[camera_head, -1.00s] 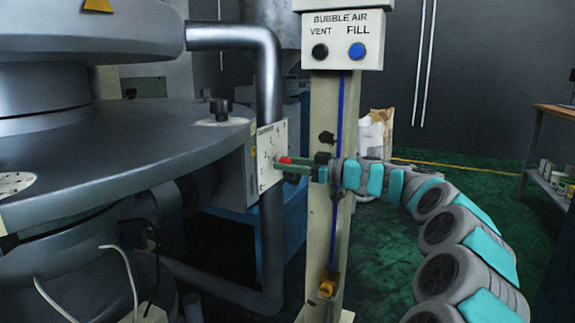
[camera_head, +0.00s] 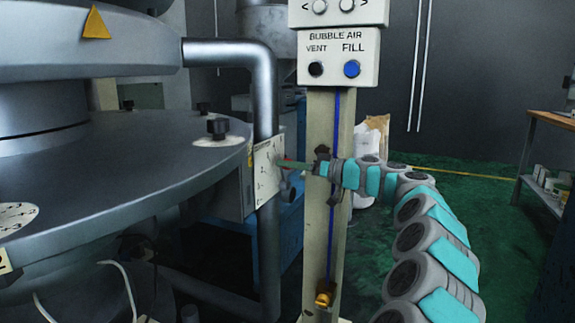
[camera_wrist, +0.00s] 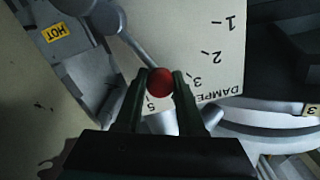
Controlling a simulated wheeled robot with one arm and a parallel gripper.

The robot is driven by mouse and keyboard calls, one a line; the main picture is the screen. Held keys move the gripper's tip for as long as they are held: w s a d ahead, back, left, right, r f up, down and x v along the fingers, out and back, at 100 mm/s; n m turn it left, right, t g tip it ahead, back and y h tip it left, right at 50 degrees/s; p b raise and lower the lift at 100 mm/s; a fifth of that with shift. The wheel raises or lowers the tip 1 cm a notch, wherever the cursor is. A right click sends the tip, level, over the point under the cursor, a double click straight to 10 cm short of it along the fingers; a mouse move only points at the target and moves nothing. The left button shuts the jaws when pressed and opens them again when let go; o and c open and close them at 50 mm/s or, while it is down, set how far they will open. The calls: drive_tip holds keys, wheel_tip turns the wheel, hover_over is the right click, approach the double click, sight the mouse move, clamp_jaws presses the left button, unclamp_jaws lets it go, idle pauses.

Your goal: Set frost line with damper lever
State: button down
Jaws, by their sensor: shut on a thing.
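The damper plate (camera_wrist: 190,55) is pale with a printed scale, upside down in the wrist view; 1, 2, 3 and 5 are legible. The damper lever (camera_wrist: 140,48) is a thin rod ending in a red knob (camera_wrist: 160,82). The knob lies between 3 and 5, covering that part of the scale. My gripper (camera_wrist: 158,88) is shut on the knob, one dark green finger on each side. In the head view my gripper (camera_head: 300,165) reaches leftward past the post to the plate (camera_head: 267,172); the knob is mostly hidden there.
A post (camera_head: 322,220) with a bubble air box (camera_head: 338,62), bearing vent and fill buttons, stands close beside my gripper. A large round grey machine (camera_head: 120,165) fills the left. A yellow HOT label (camera_wrist: 55,31) is near the lever. Green floor (camera_head: 470,200) is open at right.

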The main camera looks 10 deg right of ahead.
drive_tip(key=shift+w+d+m+p, duration=0.15)
drive_tip(key=shift+w+m+p, duration=0.15)
drive_tip(key=shift+m, duration=0.2)
drive_tip(key=c, duration=0.5)
unclamp_jaws()
drive_tip(key=shift+r, duration=0.1)
drive_tip(key=shift+c, duration=0.2)
drive_tip(key=shift+d, duration=0.1)
drive_tip(key=v, duration=0.7)
drive_tip(key=shift+s+d, duration=0.25)
